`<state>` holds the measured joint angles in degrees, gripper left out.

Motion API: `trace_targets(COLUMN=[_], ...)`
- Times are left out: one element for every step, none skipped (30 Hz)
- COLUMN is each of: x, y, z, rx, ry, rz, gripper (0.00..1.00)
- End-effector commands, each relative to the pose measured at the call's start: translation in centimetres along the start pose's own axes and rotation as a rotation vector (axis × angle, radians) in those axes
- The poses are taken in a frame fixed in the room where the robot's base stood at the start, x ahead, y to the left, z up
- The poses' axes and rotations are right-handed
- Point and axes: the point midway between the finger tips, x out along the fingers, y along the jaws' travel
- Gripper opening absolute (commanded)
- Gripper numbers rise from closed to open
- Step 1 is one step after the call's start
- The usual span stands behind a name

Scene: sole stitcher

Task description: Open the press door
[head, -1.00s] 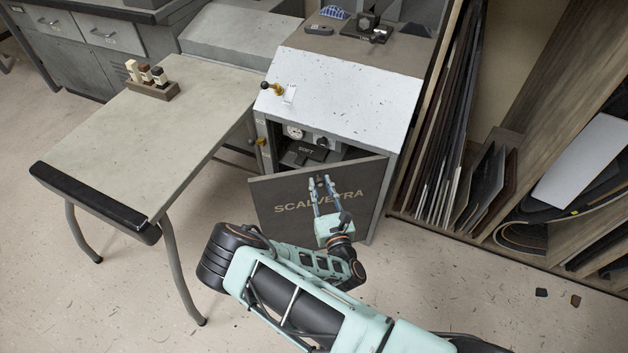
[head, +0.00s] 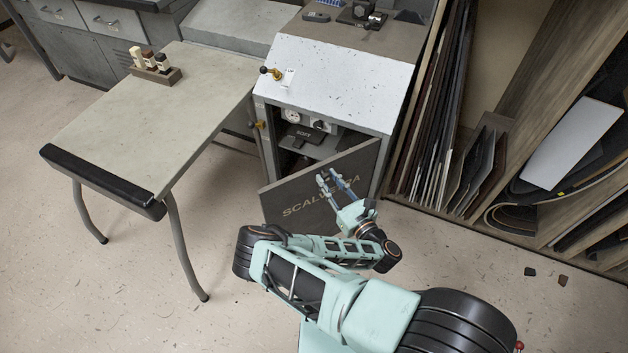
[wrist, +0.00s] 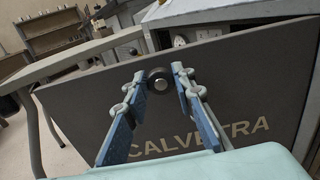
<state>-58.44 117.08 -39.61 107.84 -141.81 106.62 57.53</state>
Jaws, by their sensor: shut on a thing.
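The press door (head: 285,203) is a dark grey panel with pale "SCALVETRA" lettering. It stands partly open, its left edge swung out toward me and its right side close to the press cabinet (head: 335,92). My gripper (head: 337,176) is in front of the door. In the wrist view, the fingertips (wrist: 160,76) are shut on a dark round knob (wrist: 159,81) near the door's top edge. In the head view the knob is hidden by the fingers. The door also fills much of the wrist view (wrist: 75,98).
A grey table (head: 150,105) with a black front edge stands left of the press. A gauge (head: 292,115) and dark block show inside the opening. Upright sheets (head: 440,120) stand close at the right. Open floor lies in front; small dark scraps (head: 530,271) lie at right.

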Motion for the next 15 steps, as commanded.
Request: trace_targets(x=[-0.2,-0.27,-0.35,-0.39,-0.42,-0.45,-0.47,-0.47,-0.48,-0.48,-0.47,-0.47,-0.46,-0.46,-0.46], y=[-0.32,-0.47,-0.64,-0.74,-0.81,-0.88,-0.91,-0.93,-0.94,-0.94,-0.94,-0.93,-0.93,-0.93,-0.93], z=[-0.01,0.0,0.01,0.01,0.01,0.02,0.02,0.02,0.02,0.03,0.03,0.03,0.03,0.03,0.04], rx=[0.0,0.001,0.001,0.001,0.001,0.001,0.001,0.001,0.001,0.001,0.001,0.001,0.001,0.001,0.001], ry=[0.0,0.0,0.0,0.0,0.0,-0.001,-0.001,-0.001,-0.001,-0.001,-0.001,-0.001,-0.001,-0.001,-0.001], rz=[0.001,0.001,0.001,0.001,0.001,0.002,0.002,0.002,0.002,0.002,0.002,0.002,0.002,0.002,0.002], gripper=[0.0,0.0,0.0,0.0,0.0,0.0,0.0,0.0,0.0,0.0,0.0,0.0,0.0,0.0,0.0])
